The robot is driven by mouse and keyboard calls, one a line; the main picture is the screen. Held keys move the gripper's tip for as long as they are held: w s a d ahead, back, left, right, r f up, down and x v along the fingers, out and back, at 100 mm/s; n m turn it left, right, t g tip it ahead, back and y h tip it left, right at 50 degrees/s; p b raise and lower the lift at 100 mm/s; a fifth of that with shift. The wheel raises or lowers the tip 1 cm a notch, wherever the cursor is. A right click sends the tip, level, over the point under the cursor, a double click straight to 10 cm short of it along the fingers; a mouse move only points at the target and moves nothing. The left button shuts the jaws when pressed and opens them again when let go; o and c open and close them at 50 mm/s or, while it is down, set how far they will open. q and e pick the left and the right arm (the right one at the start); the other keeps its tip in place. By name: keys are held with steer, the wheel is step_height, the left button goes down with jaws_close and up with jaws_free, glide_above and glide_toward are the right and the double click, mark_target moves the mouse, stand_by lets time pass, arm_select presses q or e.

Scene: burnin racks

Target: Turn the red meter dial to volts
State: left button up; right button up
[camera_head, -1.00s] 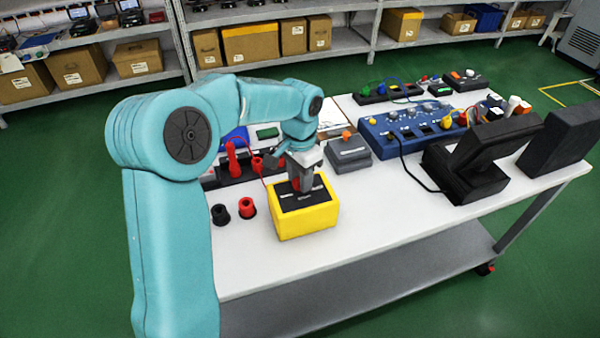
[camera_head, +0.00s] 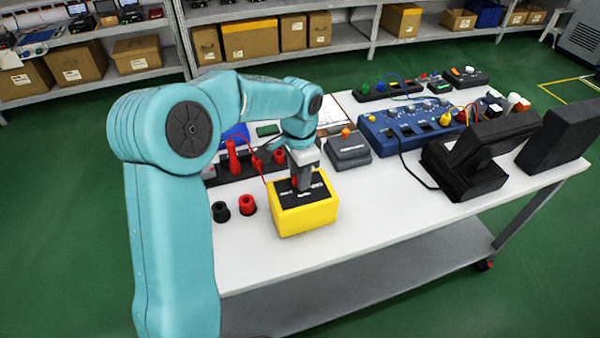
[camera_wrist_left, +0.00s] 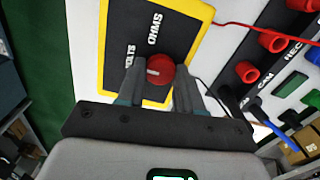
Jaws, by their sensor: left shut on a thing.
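The yellow meter (camera_head: 305,217) with a black face stands on the white table. Its red dial (camera_wrist_left: 162,68) sits between the two fingers of my left gripper (camera_wrist_left: 158,74), which are shut on it from both sides. A short white mark on the dial lies toward the left in the left wrist view, on the side of the VOLTS label (camera_wrist_left: 130,60). The OHMS label (camera_wrist_left: 154,28) is above the dial in that view. In the head view my left gripper (camera_head: 303,184) points down onto the meter face and hides most of the dial. My right gripper is not in view.
Black (camera_head: 221,212) and red (camera_head: 247,205) round sockets stand left of the meter. A black strip with red parts lies behind it. A grey box (camera_head: 348,152), a blue panel (camera_head: 405,125) and a black stand (camera_head: 470,165) are to the right. The front table strip is clear.

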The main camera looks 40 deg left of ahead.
arm_select(q)
steer(key=o, duration=1)
steer(key=shift+a+r, duration=0.1)
steer(key=shift+r, duration=0.05)
steer(key=shift+o, duration=0.2)
steer(key=shift+s, duration=0.15)
steer(key=shift+w+r, duration=0.2)
steer(key=shift+r, duration=0.2)
step_height(320, 180, up, 16)
steer(key=p, duration=0.1)
steer(key=shift+s+f, duration=0.15)
steer(key=shift+f, duration=0.05)
steer(key=shift+s, duration=0.1)
